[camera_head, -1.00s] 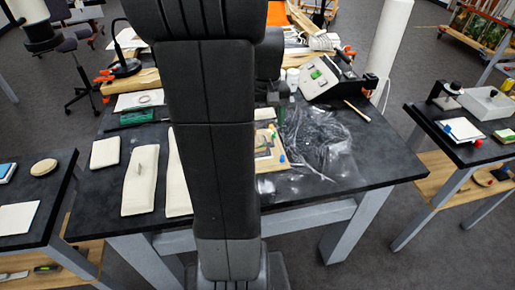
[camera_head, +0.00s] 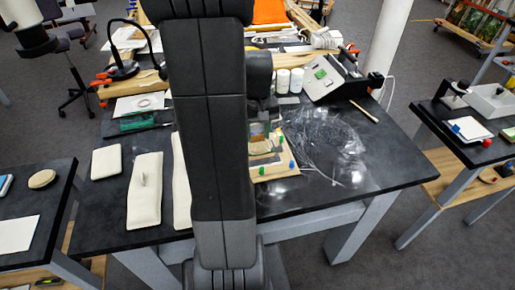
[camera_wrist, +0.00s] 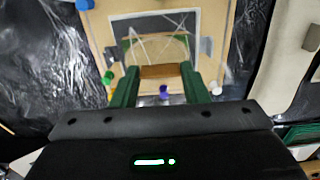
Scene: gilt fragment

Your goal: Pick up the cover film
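A clear, crinkled film (camera_head: 325,145) lies spread on the black table to the right of a pale wooden board (camera_head: 272,171). Crinkled film also shows left of the board in the wrist view (camera_wrist: 48,62). On the board is a framed panel with pale creases across it (camera_wrist: 150,46); I cannot tell whether these belong to a second film. My gripper (camera_wrist: 160,68) is over the board's near part, its green fingers apart. A brown block-like piece (camera_wrist: 162,71) shows between the fingertips; I cannot tell whether they touch it. My arm hides part of the table.
Blue, green, yellow and white pegs stand around the board. Cream pads (camera_head: 145,190) lie to the left. A grey instrument (camera_head: 333,78) and white jars (camera_head: 290,80) stand behind. Side tables flank the work table, whose front right is clear.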

